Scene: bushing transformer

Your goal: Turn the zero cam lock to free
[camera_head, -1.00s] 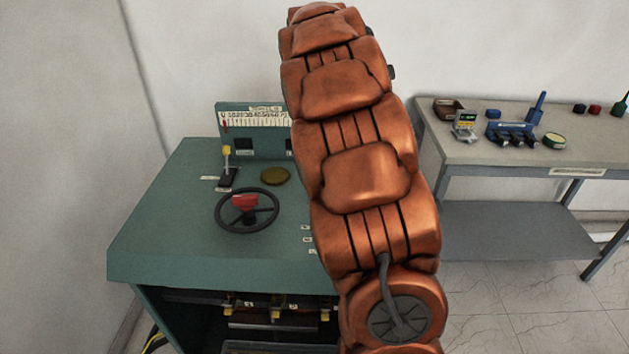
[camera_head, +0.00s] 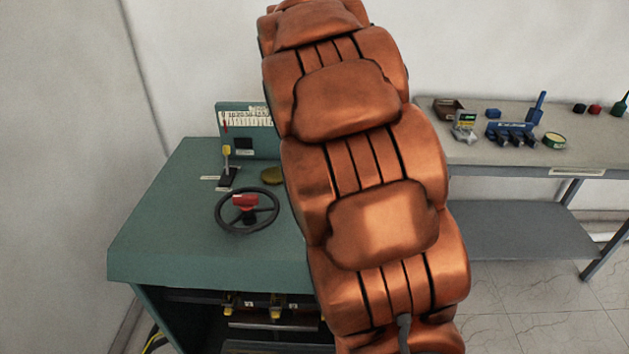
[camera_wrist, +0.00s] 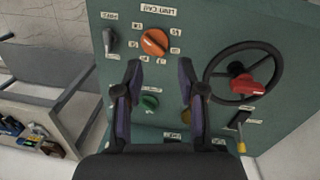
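My gripper (camera_wrist: 158,66) is open and empty above the green control desk (camera_wrist: 205,35), seen in the wrist view. A green knob (camera_wrist: 150,102) shows between its two fingers, lower in the picture than the fingertips. An orange knob (camera_wrist: 154,42) with labels around it lies just beyond the fingertips. A small dark lever (camera_wrist: 110,41) with a label above it is at the upper left. The labels are too small to read surely, so I cannot tell which control is the zero cam lock. In the head view my arm hides the gripper and these controls.
A brass disc (camera_head: 272,175) is partly hidden by my arm. A grey workbench (camera_head: 575,160) with tools stands at the right.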

